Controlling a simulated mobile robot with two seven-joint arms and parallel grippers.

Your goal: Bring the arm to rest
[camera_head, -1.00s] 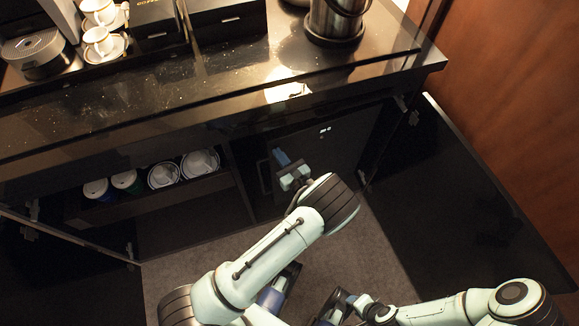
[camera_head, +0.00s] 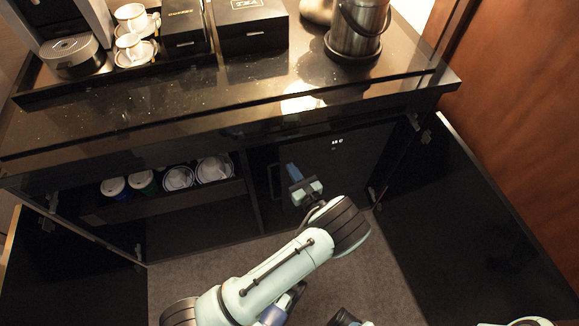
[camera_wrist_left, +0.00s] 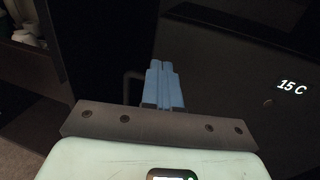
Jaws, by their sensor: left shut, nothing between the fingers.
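My left gripper (camera_head: 294,172) is in front of the dark fridge door (camera_head: 345,165) inside the open cabinet. Its blue fingers are together with nothing between them. In the left wrist view, the shut fingers (camera_wrist_left: 164,85) point toward the fridge door (camera_wrist_left: 225,60), which shows a lit "15 C" readout. I cannot tell whether the fingertips touch the door. My right gripper cannot be made out.
Open cabinet doors stand at the left (camera_head: 70,265) and right (camera_head: 470,205). Cups sit on a shelf (camera_head: 195,198) left of the fridge. The countertop (camera_head: 200,95) overhangs above, with an ice bucket (camera_head: 357,30), dark boxes (camera_head: 250,27) and a coffee machine (camera_head: 72,50).

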